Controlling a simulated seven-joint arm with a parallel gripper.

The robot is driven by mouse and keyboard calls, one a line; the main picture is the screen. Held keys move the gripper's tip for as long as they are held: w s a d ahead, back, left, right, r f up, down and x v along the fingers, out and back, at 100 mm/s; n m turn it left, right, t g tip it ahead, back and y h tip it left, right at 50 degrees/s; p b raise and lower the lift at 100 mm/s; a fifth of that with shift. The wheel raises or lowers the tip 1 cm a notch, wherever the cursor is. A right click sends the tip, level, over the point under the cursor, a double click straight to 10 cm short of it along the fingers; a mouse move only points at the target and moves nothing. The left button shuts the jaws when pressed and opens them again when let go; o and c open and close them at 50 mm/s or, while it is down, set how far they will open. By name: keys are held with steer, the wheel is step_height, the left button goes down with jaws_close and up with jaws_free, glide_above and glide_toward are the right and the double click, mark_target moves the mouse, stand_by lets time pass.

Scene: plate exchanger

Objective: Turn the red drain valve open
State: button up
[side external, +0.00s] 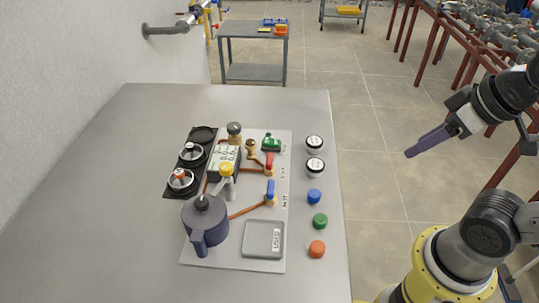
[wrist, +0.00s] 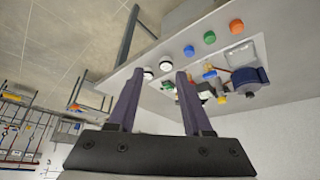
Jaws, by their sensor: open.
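A small red valve handle (side external: 269,161) stands upright on the white board (side external: 255,215) on the table, on a copper-coloured pipe, between a green part (side external: 270,143) and a blue valve handle (side external: 270,188). In the wrist view the valves are small and partly hidden behind one finger, so I cannot pick out the red one surely. My gripper (side external: 409,153) is raised off the right side of the table, well apart from the board. The wrist view shows its two dark purple fingers (wrist: 158,70) spread, with nothing between them.
The board also carries a dark grey pot (side external: 205,220), a yellow-topped fitting (side external: 226,170), a display box (side external: 224,160) and a grey tray (side external: 263,238). Two white-faced gauges (side external: 314,143) and blue, green and orange knobs (side external: 317,249) line the right edge. The table's left side (side external: 110,200) is clear.

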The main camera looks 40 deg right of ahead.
steer(key=w+r+m, duration=0.5)
steer(key=r, duration=0.1)
steer(key=m+g, duration=0.4)
steer(key=g, duration=0.2)
glide_above(269, 158)
step_height(269, 158, down, 9)
step_height(269, 158, down, 13)
steer(key=shift+f, duration=0.1)
